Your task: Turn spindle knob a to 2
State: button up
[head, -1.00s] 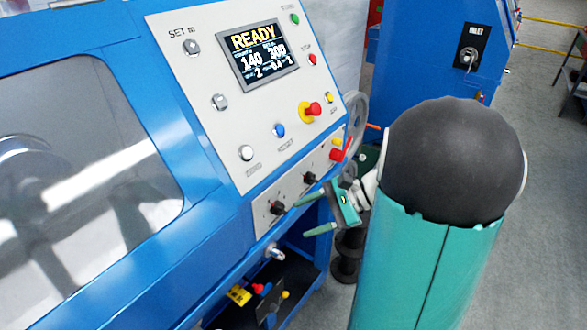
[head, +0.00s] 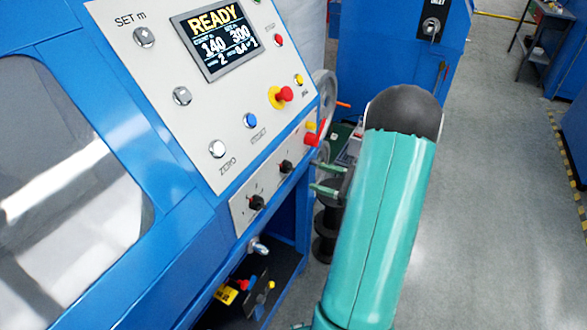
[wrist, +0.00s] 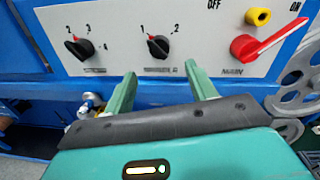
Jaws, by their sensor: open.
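Two black rotary knobs sit on the white lower panel. The two-position knob (wrist: 159,47), between marks 1 and 2, is in the middle of the wrist view; its pointer leans up-left toward 1. It also shows in the head view (head: 286,167). The label under it is too blurred to read surely. The other knob (wrist: 80,48), marked 2, 3 and 4, is to its left, its pointer up-left near 2. My gripper (wrist: 162,72) is open and empty. Its fingertips are below and either side of the two-position knob, apart from it. In the head view my gripper (head: 316,175) is partly hidden by my arm.
A red lever (wrist: 270,40) marked OFF and ON and a yellow button (wrist: 258,16) are right of the knobs. A handwheel (wrist: 298,80) is at the right edge. The display (head: 221,40) reads READY. Open floor (head: 480,190) lies to the right.

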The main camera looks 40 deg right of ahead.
aim_at(294, 169)
jog(key=x, duration=0.8)
jog(key=shift+w+a, duration=0.2)
jog(key=shift+w, duration=0.05)
jog(key=shift+c, duration=0.3)
jog(key=c, duration=0.9)
